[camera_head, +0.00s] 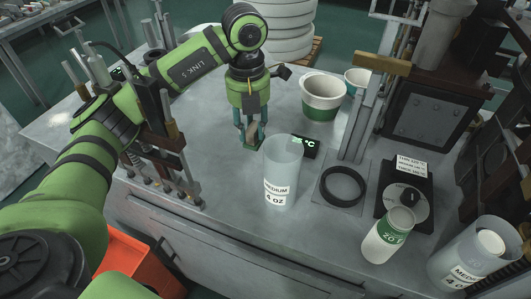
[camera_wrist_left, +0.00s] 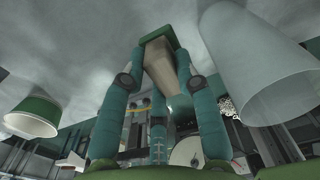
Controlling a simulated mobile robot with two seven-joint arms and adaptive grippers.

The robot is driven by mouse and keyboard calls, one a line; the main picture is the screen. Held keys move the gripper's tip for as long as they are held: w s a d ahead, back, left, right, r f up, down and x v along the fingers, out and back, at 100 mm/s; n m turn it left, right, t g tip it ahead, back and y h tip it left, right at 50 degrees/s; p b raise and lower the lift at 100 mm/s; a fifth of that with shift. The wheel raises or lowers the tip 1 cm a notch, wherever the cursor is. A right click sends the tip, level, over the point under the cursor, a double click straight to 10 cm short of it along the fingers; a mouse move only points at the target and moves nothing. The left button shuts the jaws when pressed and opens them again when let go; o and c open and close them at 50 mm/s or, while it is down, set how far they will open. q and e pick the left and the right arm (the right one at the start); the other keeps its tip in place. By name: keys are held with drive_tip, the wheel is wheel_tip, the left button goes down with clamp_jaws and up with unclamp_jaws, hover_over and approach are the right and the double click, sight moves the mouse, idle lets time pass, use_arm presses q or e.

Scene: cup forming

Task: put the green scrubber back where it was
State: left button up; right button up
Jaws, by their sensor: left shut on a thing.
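My left gripper (camera_head: 251,143) points down over the grey table, behind and left of the clear "MEDIUM 4 OZ" cup (camera_head: 283,165). In the left wrist view, my left gripper (camera_wrist_left: 160,60) is shut on the scrubber (camera_wrist_left: 159,62), a pale block with a dark green face (camera_wrist_left: 157,33) at its far end, toward the table. In the head view the scrubber is mostly hidden by the fingers. I cannot tell whether it touches the table. My right gripper is not in view.
A black ring (camera_head: 343,186) on a plate and a green-labelled cup (camera_head: 388,236) are further right. A metal fixture (camera_head: 165,140) stands left.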

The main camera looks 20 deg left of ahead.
sight(251, 144)
use_arm(q)
wheel_tip(251, 144, down, 5)
drive_tip(key=shift+r, duration=0.2)
drive_tip(key=shift+s+f, duration=0.1)
drive_tip(key=shift+f, duration=0.15)
drive_tip(key=f+p, duration=0.1)
drive_tip(key=f, duration=0.3)
drive_tip(key=shift+w+f, duration=0.15)
drive_tip(key=shift+w, duration=0.05)
drive_tip(key=shift+f, duration=0.25)
drive_tip(key=o, duration=1)
drive_tip(key=shift+r, duration=0.1)
